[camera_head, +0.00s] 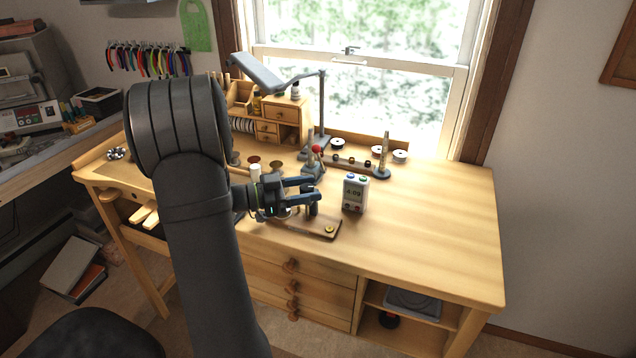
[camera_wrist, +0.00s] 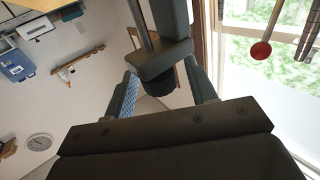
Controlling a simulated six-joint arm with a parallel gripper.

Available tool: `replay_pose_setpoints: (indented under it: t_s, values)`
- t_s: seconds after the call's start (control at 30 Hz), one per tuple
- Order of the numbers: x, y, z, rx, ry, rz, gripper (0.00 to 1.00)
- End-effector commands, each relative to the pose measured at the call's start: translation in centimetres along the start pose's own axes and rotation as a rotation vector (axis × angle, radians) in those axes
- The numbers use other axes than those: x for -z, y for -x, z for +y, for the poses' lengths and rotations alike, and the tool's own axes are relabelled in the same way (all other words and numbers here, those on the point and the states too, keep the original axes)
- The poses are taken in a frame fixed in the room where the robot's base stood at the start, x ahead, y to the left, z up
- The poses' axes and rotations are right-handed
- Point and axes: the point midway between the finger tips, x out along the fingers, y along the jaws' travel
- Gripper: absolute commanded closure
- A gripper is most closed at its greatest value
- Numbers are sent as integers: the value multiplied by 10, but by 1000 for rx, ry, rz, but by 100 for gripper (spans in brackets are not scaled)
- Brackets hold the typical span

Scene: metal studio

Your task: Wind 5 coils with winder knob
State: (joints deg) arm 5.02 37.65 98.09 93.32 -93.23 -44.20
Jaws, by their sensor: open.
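A winder with a flat wooden base (camera_head: 317,227) and a brass-coloured disc sits near the front edge of the bench. My gripper (camera_head: 308,192) is level above this base and hides much of the winder. In the wrist view my gripper's fingers (camera_wrist: 165,88) are spread apart. A dark round knob (camera_wrist: 178,80) under a grey block shows between them; it looks like the winder knob, and clear gaps show beside it. I cannot tell whether either finger touches it. The wire and any wound coils cannot be made out.
Spools (camera_head: 399,156) and a small drawer cabinet (camera_head: 283,119) stand at the back. The bench's right side is clear.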

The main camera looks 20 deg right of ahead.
Motion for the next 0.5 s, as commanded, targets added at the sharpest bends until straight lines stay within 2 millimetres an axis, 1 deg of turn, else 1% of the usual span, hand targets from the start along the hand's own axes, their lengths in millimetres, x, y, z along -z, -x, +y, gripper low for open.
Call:
replay_pose_setpoints:
  t_s: [0.13, 0.23, 0.5]
  values:
    - [19, 0, 0, 0, -6, 0, 48]
    - [41, 0, 0, -1, -8, 0, 48]
    - [67, -33, 38, -3, -4, 0, 48]
